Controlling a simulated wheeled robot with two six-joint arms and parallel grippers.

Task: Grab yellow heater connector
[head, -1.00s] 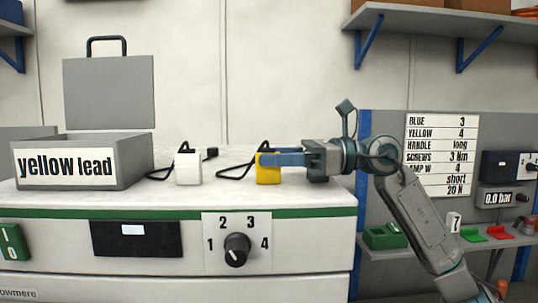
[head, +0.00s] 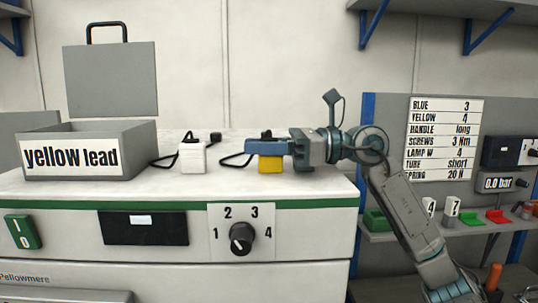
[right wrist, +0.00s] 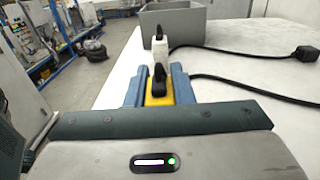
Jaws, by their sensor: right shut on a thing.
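The yellow heater connector (head: 270,166) is a small yellow block on the white worktop, with a black cable beside it. My right gripper (head: 268,148) comes in from the right and is shut on it. In the right wrist view the yellow connector (right wrist: 158,92) sits between the blue fingers (right wrist: 157,88), with a black part on top. The fingers hide part of it in the head view. I cannot tell whether it touches the worktop. My left gripper is not in view.
A white connector (head: 192,157) with a black cable stands left of the yellow one. An open grey box (head: 140,150) labelled "yellow lead" is at the left. A dial (head: 241,238) is on the front panel. A shelf with small parts is at right.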

